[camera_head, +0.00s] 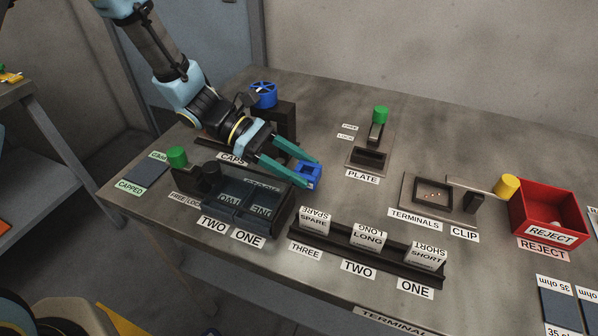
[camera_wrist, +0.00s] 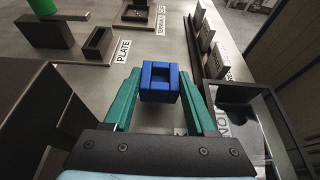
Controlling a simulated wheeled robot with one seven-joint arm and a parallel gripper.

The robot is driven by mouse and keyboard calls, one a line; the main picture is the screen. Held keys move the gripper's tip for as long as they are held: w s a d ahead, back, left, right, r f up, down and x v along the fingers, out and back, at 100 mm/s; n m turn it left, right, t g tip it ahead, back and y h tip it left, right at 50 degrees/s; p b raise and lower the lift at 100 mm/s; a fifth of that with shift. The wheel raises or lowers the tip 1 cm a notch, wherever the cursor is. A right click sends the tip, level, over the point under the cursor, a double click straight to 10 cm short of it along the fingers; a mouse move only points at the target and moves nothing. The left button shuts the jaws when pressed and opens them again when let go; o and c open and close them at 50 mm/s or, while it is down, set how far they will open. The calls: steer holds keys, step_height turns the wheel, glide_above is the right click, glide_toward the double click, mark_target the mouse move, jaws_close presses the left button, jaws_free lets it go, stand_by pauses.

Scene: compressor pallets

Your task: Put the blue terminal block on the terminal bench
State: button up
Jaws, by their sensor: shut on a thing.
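The blue terminal block (camera_head: 308,175) is a small blue cube with a square hollow. My gripper (camera_head: 300,172) has green fingers shut on it and holds it above the bench, between the dark glossy tray and the plate fixture. In the wrist view the block (camera_wrist: 159,83) sits between the tips of the green fingers (camera_wrist: 158,90). The terminal bench (camera_head: 320,205) is a grey table with a "TERMINAL" label on its front edge. A fixture labelled TERMINALS (camera_head: 418,205) stands to the right, a shallow dark-rimmed tray with small bits inside.
A dark two-part tray (camera_head: 262,222) lies below my arm. A rail with white cards (camera_head: 365,255) runs along the front. The plate fixture (camera_head: 368,158) has a green knob. A yellow-ended lever (camera_head: 506,186) and a red reject bin (camera_head: 552,205) stand at the right.

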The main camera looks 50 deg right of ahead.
steer(key=shift+f, duration=0.95)
steer(key=shift+f, duration=0.15)
steer(key=o, duration=1.1)
steer(key=shift+r, duration=0.2)
steer(key=b+v, duration=0.1)
steer(key=v, duration=1.1)
steer(key=shift+a+b, duration=0.1)
steer(key=shift+b, duration=0.2)
steer(key=shift+w, duration=0.1)
